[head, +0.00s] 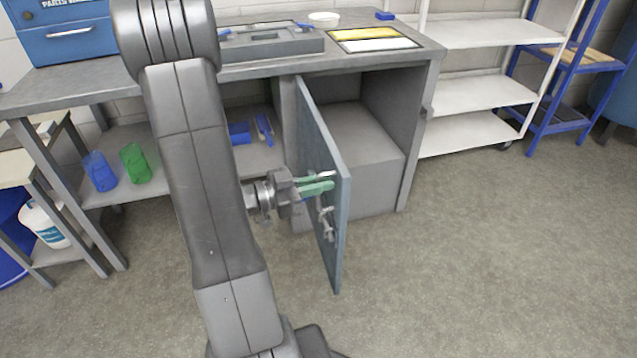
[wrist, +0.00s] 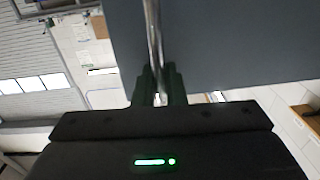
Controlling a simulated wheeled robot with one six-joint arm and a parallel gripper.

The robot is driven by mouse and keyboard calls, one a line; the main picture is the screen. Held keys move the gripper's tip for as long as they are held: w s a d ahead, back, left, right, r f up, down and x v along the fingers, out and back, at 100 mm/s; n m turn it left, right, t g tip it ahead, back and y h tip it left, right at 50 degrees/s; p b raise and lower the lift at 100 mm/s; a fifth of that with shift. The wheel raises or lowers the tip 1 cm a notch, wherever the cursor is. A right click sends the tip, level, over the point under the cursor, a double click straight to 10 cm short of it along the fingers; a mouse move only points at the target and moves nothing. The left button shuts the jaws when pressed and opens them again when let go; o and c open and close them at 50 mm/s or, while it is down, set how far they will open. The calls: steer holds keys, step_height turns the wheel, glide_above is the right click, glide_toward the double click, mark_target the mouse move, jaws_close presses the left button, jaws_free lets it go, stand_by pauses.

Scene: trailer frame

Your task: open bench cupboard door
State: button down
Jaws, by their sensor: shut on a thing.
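The bench cupboard door (head: 325,170) is a grey-blue panel, swung wide open toward me on its left-side hinge. The cupboard (head: 375,145) behind it is open to view and shows a grey inner block. My gripper (head: 325,186) has green fingers and is at the door's face, at the handle. In the wrist view, my gripper (wrist: 160,92) is shut on the metal bar handle (wrist: 154,40), which runs between the fingers. The door panel (wrist: 230,45) fills the upper right of that view. Part of the handle is hidden by the fingers.
The workbench (head: 437,48) carries a grey tray (head: 270,45) and a blue parts cabinet (head: 75,40). Blue and green bins (head: 135,163) stand on the lower shelf. A white shelf cart (head: 480,95) stands to the right. The floor (head: 470,260) at front right is clear.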

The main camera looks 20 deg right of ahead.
steer(key=c, duration=1.6)
jaws_free()
steer(key=shift+c, duration=0.2)
steer(key=a+p, duration=0.1)
steer(key=a, duration=1.2)
steer(key=shift+w+a+p, duration=0.25)
steer(key=shift+a+p, duration=0.15)
steer(key=shift+d, duration=0.15)
steer(key=d, duration=0.4)
steer(key=d+b, duration=0.1)
steer(key=d, duration=0.8)
steer(key=shift+s+d+b, duration=0.3)
steer(key=shift+b, duration=0.1)
